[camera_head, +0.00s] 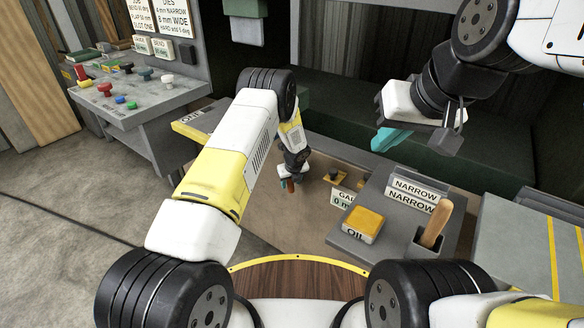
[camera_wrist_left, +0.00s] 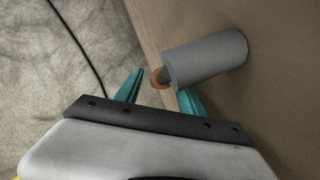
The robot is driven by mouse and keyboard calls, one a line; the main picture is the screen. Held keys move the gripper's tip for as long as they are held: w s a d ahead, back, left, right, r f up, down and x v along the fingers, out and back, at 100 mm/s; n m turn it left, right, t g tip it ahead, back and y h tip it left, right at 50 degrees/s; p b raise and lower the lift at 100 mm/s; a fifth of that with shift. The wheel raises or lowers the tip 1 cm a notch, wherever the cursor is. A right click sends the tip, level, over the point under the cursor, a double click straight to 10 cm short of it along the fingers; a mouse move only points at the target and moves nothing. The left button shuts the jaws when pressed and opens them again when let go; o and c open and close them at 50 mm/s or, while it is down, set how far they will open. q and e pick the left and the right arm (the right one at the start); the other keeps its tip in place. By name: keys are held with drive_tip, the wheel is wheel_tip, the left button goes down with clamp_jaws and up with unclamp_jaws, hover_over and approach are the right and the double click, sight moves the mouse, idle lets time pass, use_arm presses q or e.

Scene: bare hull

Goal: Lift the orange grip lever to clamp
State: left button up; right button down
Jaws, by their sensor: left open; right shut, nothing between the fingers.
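An orange part, which I take to be the grip lever, shows at my left gripper's fingers in the head view (camera_head: 291,184). In the left wrist view its orange end (camera_wrist_left: 157,79) sits by a dark tip at the near end of a grey cylinder (camera_wrist_left: 210,59). My left gripper (camera_head: 287,185) is open. In the left wrist view its teal fingers (camera_wrist_left: 160,86) stand on either side of the orange end; contact is not clear. The lever's lower part is hidden. My right gripper (camera_head: 386,140) is shut and empty, raised at the right.
A control console (camera_head: 130,90) with coloured knobs is at the left. Floor is clear at lower left.

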use_arm(q)
drive_tip(key=shift+f, duration=0.2)
drive_tip(key=shift+c, duration=0.5)
clamp_jaws()
idle(0.9)
